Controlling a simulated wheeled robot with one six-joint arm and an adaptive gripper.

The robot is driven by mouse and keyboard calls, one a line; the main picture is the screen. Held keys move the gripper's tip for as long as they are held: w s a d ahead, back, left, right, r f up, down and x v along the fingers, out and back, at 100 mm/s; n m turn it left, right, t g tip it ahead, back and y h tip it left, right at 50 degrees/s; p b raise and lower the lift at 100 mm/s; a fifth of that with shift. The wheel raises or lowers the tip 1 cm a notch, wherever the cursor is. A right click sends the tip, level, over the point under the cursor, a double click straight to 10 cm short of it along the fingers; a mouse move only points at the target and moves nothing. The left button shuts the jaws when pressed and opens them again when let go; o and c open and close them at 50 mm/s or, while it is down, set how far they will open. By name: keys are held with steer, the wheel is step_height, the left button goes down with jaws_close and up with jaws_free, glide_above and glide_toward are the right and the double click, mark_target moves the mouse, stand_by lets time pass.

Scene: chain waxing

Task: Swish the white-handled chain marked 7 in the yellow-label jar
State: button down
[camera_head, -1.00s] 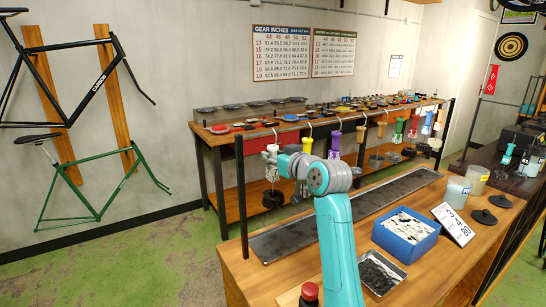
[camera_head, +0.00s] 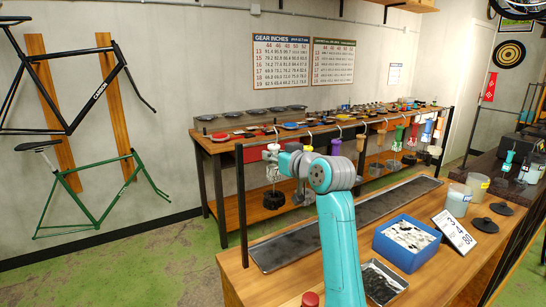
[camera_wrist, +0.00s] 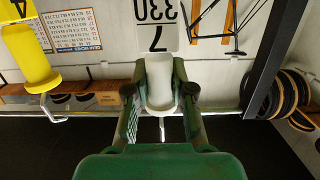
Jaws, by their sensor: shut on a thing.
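The white handle (camera_head: 271,152) marked 7 is at the left end of the hanging rack, with a dark chain bundle (camera_head: 276,199) hanging below it. My gripper (camera_head: 279,157) is shut on this handle. In the wrist view my gripper's two fingers (camera_wrist: 160,95) clasp the white handle (camera_wrist: 159,82), and its tag (camera_wrist: 157,27) reads 7 and 330. I cannot tell whether the handle still touches its hook. The jar with a yellow label (camera_head: 479,183) stands on the right part of the bench, well away from my gripper.
A second jar (camera_head: 457,200) stands beside the yellow-label jar, with dark lids (camera_head: 483,225) nearby. A blue box (camera_head: 380,246) and metal tray (camera_head: 397,279) lie nearer. Other handles, including a purple one (camera_head: 336,147), hang along the rack. A yellow handle (camera_wrist: 28,58) is close beside my gripper.

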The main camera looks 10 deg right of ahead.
steer(key=shift+f+v, duration=0.15)
steer(key=shift+v, duration=0.85)
steer(key=shift+f+v, duration=0.15)
steer(key=shift+v, duration=0.9)
steer(key=shift+r, duration=0.1)
steer(key=shift+r, duration=0.9)
